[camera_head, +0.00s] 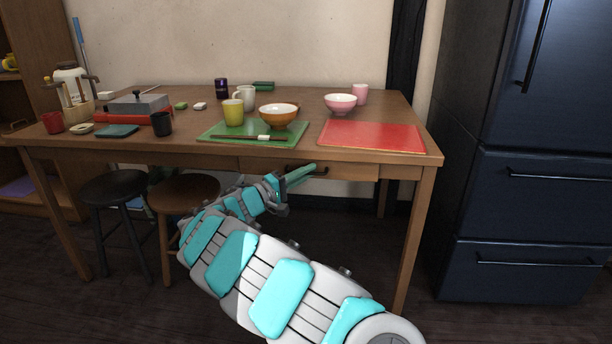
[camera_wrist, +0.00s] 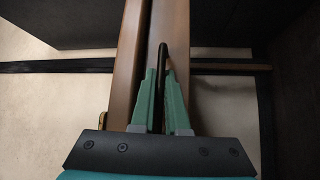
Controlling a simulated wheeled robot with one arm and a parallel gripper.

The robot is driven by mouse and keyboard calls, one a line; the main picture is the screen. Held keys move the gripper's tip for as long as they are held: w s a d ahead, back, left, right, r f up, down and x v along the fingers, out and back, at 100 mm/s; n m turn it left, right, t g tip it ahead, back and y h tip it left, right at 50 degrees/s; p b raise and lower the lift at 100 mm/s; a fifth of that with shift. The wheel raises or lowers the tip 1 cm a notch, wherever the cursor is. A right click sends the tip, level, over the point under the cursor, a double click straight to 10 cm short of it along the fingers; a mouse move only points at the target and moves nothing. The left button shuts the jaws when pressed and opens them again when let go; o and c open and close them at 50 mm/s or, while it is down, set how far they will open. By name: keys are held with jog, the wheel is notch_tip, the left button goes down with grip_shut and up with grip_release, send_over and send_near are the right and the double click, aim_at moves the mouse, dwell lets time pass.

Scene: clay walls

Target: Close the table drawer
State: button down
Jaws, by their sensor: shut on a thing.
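The wooden table (camera_head: 150,155) has a drawer (camera_head: 352,170) under its front edge, right of the middle. The dark handle (camera_head: 320,171) is on the drawer front, partly hidden by my gripper. My gripper (camera_head: 308,170) reaches it from the left and below. In the wrist view the green fingers (camera_wrist: 161,82) are shut on the thin dark handle (camera_wrist: 163,54). The brown drawer front (camera_wrist: 179,60) lies just behind it, beside the table edge (camera_wrist: 130,70). How far the drawer stands out is hard to tell.
Two stools (camera_head: 184,192) (camera_head: 113,187) stand under the table at the left. A dark fridge (camera_head: 530,190) is at the right. Bowls (camera_head: 278,116), cups, a green mat and a red mat (camera_head: 372,135) are on the tabletop. Floor shows between table and fridge.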

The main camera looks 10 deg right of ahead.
jog(key=c, duration=1.2)
grip_release()
jog(key=shift+w, duration=0.1)
jog(key=shift+f, duration=0.1)
jog(key=v, duration=0.8)
jog(key=shift+d, duration=0.1)
